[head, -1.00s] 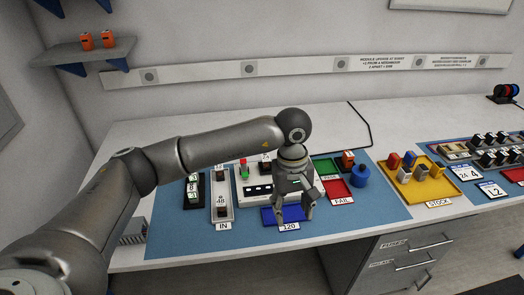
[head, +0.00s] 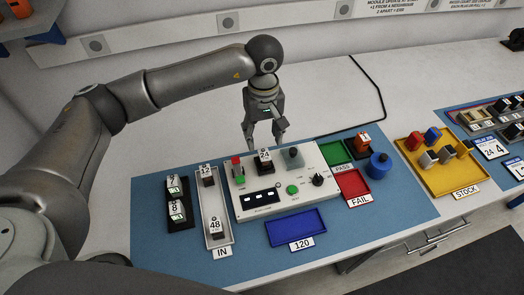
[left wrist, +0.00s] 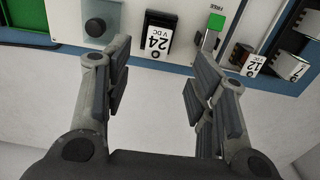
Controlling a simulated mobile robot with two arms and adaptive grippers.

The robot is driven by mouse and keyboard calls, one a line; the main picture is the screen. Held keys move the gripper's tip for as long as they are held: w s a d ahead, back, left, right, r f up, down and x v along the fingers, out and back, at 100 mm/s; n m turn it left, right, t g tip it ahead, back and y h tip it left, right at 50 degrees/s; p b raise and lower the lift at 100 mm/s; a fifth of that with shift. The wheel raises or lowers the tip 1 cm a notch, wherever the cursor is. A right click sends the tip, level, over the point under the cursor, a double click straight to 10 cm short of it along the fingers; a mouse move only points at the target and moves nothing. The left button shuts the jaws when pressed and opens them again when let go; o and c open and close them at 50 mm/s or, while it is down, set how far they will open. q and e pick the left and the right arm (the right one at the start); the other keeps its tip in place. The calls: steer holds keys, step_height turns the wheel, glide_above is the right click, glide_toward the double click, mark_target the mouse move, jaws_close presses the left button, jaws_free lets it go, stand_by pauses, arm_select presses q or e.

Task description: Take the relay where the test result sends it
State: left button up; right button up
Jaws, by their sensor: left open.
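A dark relay (head: 264,162) with a white label sits on the white tester panel (head: 243,208). In the left wrist view this relay (left wrist: 157,40) reads 24 V DC. A lever beside it shows red and green in the head view; the left wrist view shows a green patch (left wrist: 216,22) marked FREE. The tester display (head: 260,197) is too small to read. Green PASS tray (head: 333,153), red FAIL tray (head: 354,187) and blue 120 tray (head: 293,226) lie around the tester. My left gripper (head: 265,142) is open and empty, behind the tester, apart from the relay.
The IN tray (head: 220,236) holds a 48 relay (head: 215,226) and another relay at its far end. A dark rack (head: 176,211) stands left. A blue pot (head: 379,166) and yellow STOCK tray (head: 462,177) are right.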

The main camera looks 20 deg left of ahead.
mark_target(264, 154)
arm_select(q)
steer(key=f, duration=0.3)
steer(key=shift+s+d+f+p, duration=0.1)
steer(key=shift+s+p, duration=0.1)
steer(key=shift+p, duration=0.1)
step_height(264, 154, down, 5)
steer(key=shift+w+d+r+p, duration=0.1)
steer(key=shift+w+r+p, duration=0.1)
steer(key=shift+p, duration=1)
steer(key=shift+f, duration=0.5)
steer(key=c, duration=1.1)
arm_select(e)
steer(key=r, duration=0.1)
steer(key=s+r, duration=0.1)
steer(key=r, duration=0.1)
steer(key=shift+d+r, duration=0.15)
steer(key=shift+d, duration=0.1)
